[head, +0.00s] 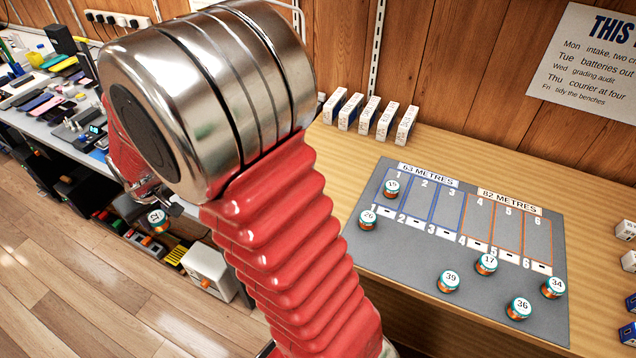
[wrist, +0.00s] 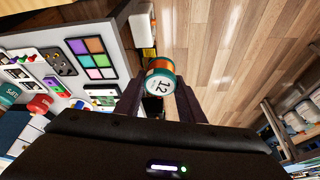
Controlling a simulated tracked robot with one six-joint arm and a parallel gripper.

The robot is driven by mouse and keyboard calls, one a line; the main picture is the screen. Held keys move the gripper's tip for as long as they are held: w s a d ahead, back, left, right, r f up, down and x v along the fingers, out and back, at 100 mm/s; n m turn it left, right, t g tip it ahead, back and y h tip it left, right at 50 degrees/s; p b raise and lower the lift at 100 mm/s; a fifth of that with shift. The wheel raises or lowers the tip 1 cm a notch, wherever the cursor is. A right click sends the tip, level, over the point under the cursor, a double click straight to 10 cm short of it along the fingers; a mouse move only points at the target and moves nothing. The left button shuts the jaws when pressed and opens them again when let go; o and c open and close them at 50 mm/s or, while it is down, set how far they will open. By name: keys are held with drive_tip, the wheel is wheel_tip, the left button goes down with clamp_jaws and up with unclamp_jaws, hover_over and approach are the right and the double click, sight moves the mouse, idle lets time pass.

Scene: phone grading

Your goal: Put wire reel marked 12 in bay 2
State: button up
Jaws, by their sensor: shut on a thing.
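My gripper (head: 160,208) is shut on the wire reel marked 12 (head: 156,223), a small reel with a white top, teal rim and orange-copper winding. It is held in the air over the floor, left of the bench. In the wrist view the reel (wrist: 160,84) sits between the two dark fingers, its number facing the camera. Bay 2 (head: 418,205), outlined in blue under "63 METRES" on the grey mat (head: 400,258), is empty. It lies far to the right of my gripper, between bay 1 and bay 3.
A reel, apparently 15 (head: 392,188), stands in bay 1. Reel 26 (head: 367,221) stands at the mat's left edge. Reels 39 (head: 448,282), 17 (head: 486,265), 36 (head: 518,309) and 34 (head: 553,288) stand toward the front and right. Small white boxes (head: 366,113) line the back.

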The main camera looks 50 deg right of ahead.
drive_tip(key=shift+d, duration=0.1)
drive_tip(key=s+d+m+g+h, duration=0.15)
drive_tip(key=s+d+m, duration=0.35)
drive_tip(key=d, duration=0.7)
drive_tip(key=s+d+m+g+h, duration=0.15)
drive_tip(key=s+d+m, duration=0.35)
drive_tip(key=d, duration=0.7)
drive_tip(key=s+d+m+g+h, duration=0.15)
drive_tip(key=s+d+m, duration=0.35)
drive_tip(key=d, duration=0.7)
drive_tip(key=s+d+m+g+y, duration=0.1)
drive_tip(key=s+d+m, duration=0.4)
drive_tip(key=s, duration=0.5)
drive_tip(key=s+d+m+g, duration=0.1)
drive_tip(key=s+d+m, duration=0.5)
drive_tip(key=s, duration=0.4)
drive_tip(key=s+d+m+g+y, duration=0.1)
drive_tip(key=s+d+m, duration=0.4)
drive_tip(key=s, duration=0.5)
drive_tip(key=shift+s+d+r+g+y, duration=0.25)
drive_tip(key=shift+d+r+g+y, duration=0.25)
drive_tip(key=shift+d, duration=0.65)
drive_tip(key=shift+f, duration=0.1)
drive_tip(key=shift+f, duration=3.15)
drive_tip(key=shift+f, duration=0.1)
